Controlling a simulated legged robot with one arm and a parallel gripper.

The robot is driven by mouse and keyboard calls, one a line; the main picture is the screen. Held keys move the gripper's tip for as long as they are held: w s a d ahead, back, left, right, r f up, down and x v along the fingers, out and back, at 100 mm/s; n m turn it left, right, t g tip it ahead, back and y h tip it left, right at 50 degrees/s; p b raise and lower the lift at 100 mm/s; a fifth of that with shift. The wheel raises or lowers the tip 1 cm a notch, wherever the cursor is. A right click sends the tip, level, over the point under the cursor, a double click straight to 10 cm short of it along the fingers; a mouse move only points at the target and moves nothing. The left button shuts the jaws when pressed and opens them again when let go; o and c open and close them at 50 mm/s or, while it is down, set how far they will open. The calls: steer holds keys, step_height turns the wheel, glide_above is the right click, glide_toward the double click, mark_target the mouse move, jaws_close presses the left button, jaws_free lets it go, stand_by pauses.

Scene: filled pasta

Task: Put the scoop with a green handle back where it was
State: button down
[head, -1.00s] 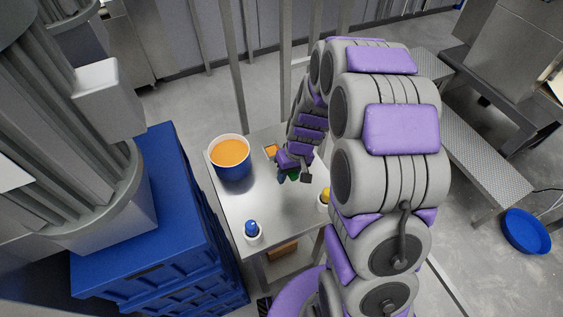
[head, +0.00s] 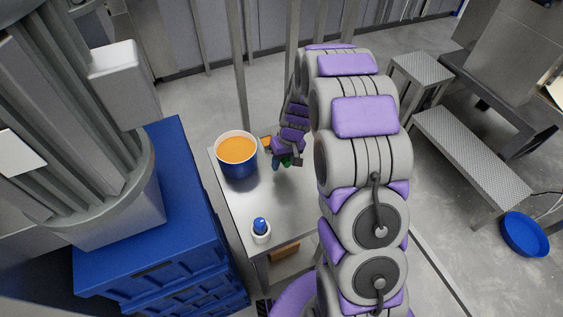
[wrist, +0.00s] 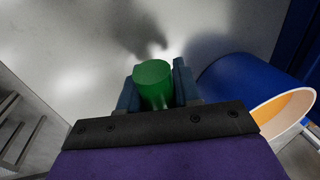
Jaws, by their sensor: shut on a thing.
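The scoop's green handle (wrist: 154,84) stands between the two blue fingers of my gripper (wrist: 156,92) in the wrist view. My gripper is shut on it. In the head view only a small green bit (head: 287,161) shows at my gripper (head: 281,160), over the steel table (head: 236,200). The rest of the scoop is hidden. A blue bucket with orange filling (head: 238,168) stands just left of my gripper. A white holder (head: 261,238) with a blue-handled tool (head: 260,226) in it stands at the table's near left corner.
The bucket's blue wall (wrist: 240,85) is close to the right of my gripper in the wrist view. An orange object (head: 265,142) lies partly hidden behind my gripper. Blue crates (head: 165,220) stand left of the table. My arm covers the table's right side.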

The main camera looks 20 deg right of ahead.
steer(key=shift+d, duration=0.45)
steer(key=c, duration=1)
jaws_free()
steer(key=d, duration=0.2)
steer(key=shift+d, duration=0.4)
steer(key=shift+o, duration=1.1)
steer(key=shift+a, duration=1.55)
steer(key=s+d+r+p, duration=0.1)
steer(key=s+d+r, duration=0.1)
steer(key=r, duration=0.6)
steer(key=s+d+r+p, duration=0.1)
steer(key=s+d+r, duration=0.15)
steer(key=r, duration=0.55)
steer(key=s+a+r, duration=0.1)
steer(key=s+r, duration=0.2)
steer(key=s, duration=0.7)
steer(key=s+a+r+m+g+h, duration=0.1)
steer(key=s+r, duration=0.2)
steer(key=s, duration=0.7)
steer(key=s+a+r+m+h, duration=0.1)
steer(key=s+r, duration=0.1)
steer(key=s, duration=0.9)
steer(key=shift+r+g, duration=0.4)
